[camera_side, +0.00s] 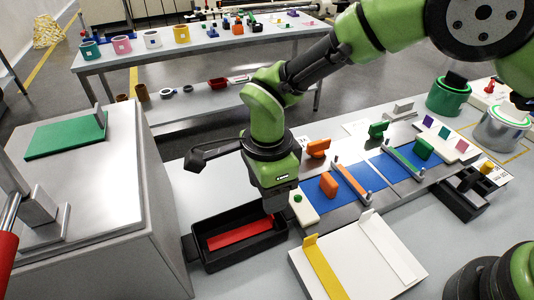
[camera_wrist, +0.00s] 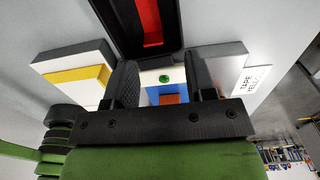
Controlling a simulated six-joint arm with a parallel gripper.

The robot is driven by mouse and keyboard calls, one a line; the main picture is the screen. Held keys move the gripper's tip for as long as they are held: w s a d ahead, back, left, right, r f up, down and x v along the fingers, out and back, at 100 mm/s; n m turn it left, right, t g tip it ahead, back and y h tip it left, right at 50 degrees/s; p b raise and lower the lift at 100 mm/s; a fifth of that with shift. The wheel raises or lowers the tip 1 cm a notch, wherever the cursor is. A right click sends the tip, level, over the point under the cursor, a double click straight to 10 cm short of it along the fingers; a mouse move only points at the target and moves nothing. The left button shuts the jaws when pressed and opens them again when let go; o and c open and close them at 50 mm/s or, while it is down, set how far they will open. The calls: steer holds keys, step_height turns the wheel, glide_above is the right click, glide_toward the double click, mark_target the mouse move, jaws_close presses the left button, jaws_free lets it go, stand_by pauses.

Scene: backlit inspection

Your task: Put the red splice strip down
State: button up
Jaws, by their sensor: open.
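The red splice strip (camera_side: 232,238) lies flat in the black tray (camera_side: 200,262) at the lower middle of the side view. In the wrist view the strip (camera_wrist: 150,22) shows at the top, inside the dark tray (camera_wrist: 112,28), and its far part is cut off. My gripper (camera_side: 272,207) points down over the tray's right end in the side view and hides part of the strip's end there. In the wrist view my gripper (camera_wrist: 164,78) has its two fingers apart with nothing held between them.
A white board with a yellow strip (camera_side: 322,268) lies right of the tray. A white block with a green button (camera_side: 298,199) and blue plates with orange and green handles stand behind it. A grey cabinet (camera_side: 110,215) with a green strip (camera_side: 66,136) stands left.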

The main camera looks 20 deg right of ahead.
step_height(320, 180, up, 8)
steer(key=shift+r, duration=0.2)
steer(key=shift+w, duration=0.1)
steer(key=s+d+r+n+t+y, duration=0.1)
steer(key=s+d+r+n, duration=0.2)
steer(key=d+r, duration=0.3)
steer(key=s+d+r+n+t+y, duration=0.1)
steer(key=s+d+r+n+t, duration=0.15)
steer(key=d+r, duration=0.25)
steer(key=s+d+r+n+t, duration=0.1)
steer(key=s+d+r+n, duration=0.2)
steer(key=d+r, duration=0.3)
steer(key=s+d+n+t, duration=0.1)
steer(key=s+d+n, duration=0.1)
steer(key=s, duration=0.2)
steer(key=s+d+f+n+t, duration=0.1)
steer(key=s+d+n, duration=0.1)
steer(key=s, duration=0.3)
steer(key=shift+d+n+t, duration=0.35)
steer(key=shift+n, duration=0.4)
